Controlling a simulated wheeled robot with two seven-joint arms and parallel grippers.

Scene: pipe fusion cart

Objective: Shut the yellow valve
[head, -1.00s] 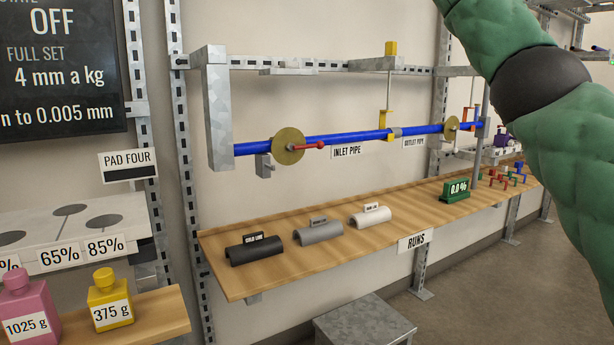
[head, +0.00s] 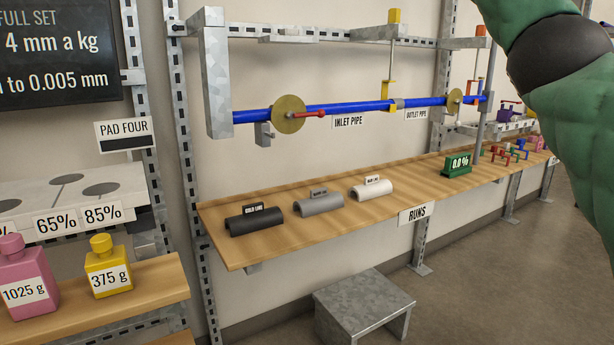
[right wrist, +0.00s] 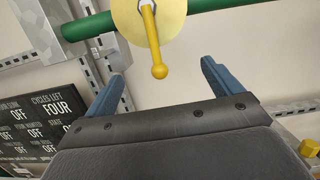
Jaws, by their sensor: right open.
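In the right wrist view a yellow valve lever (right wrist: 153,45) with a ball end hangs from a pale yellow disc (right wrist: 172,14) on a green pipe (right wrist: 230,8). The lever points across the pipe, down in the picture. My right gripper (right wrist: 162,82) is open, with its blue fingers spread and nothing between them touching. The lever's ball end shows between the two fingertips; how far off it is in depth I cannot tell. The head view does not show this valve or either gripper. My left gripper is out of both views.
In the head view, a blue pipe (head: 345,108) carries a red lever (head: 308,114) and a yellow fitting (head: 387,93). Below it a wooden shelf (head: 290,240) holds several pipe covers. A metal stool (head: 365,297) stands on the floor. A dark status board (right wrist: 35,120) shows in the wrist view.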

